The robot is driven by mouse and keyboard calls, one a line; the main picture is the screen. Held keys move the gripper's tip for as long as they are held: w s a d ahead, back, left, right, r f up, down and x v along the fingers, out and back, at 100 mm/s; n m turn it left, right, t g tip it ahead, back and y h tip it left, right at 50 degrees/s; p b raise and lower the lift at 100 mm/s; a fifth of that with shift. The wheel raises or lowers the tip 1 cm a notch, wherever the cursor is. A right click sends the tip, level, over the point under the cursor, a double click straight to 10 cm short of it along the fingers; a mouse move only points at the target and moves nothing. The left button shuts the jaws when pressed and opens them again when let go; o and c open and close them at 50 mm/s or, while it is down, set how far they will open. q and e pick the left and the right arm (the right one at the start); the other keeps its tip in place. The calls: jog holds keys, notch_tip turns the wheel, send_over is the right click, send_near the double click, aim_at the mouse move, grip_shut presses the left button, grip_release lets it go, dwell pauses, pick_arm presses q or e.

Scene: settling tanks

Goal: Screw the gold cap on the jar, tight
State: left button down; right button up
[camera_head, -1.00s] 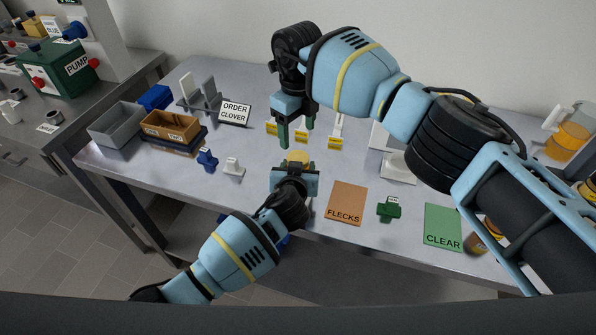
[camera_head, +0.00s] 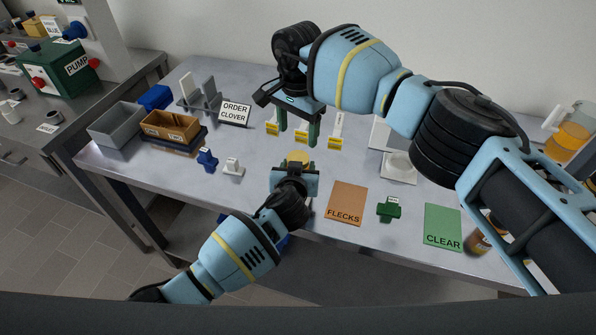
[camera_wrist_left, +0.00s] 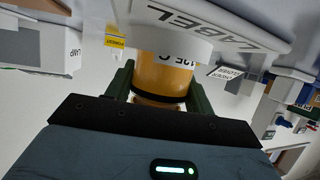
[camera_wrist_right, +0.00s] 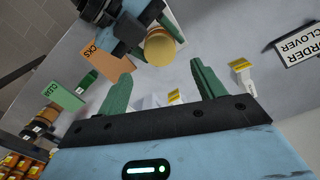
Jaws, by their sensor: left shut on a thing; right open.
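The gold cap (camera_head: 299,158) shows as a round top over my left gripper (camera_head: 295,172). It also shows in the right wrist view (camera_wrist_right: 160,46), on top of the thing held by the left gripper; how tightly it sits I cannot tell. The left gripper is shut on the jar (camera_wrist_left: 165,75), whose amber side and white band show between the green fingers in the left wrist view. My right gripper (camera_head: 298,130) is open and empty above and behind the cap, fingers pointing down. In the right wrist view the cap lies beyond its spread fingers, apart from both.
An orange FLECKS mat (camera_head: 346,204), a green block (camera_head: 389,208) and a green CLEAR mat (camera_head: 443,228) lie to the right. An ORDER CLOVER sign (camera_head: 235,113), a brown tray (camera_head: 170,125) and a grey bin (camera_head: 116,124) stand left. Small yellow-labelled pieces (camera_head: 301,138) stand behind the cap.

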aim_at(298, 158)
jog(key=n, duration=0.4)
jog(key=shift+f, duration=0.1)
dwell(0.3)
jog(key=shift+f, duration=3.9)
jog(key=c, duration=0.9)
jog(key=o, duration=1)
jog(key=shift+r, duration=0.1)
jog(key=shift+r, duration=2.2)
jog(key=shift+c, duration=0.5)
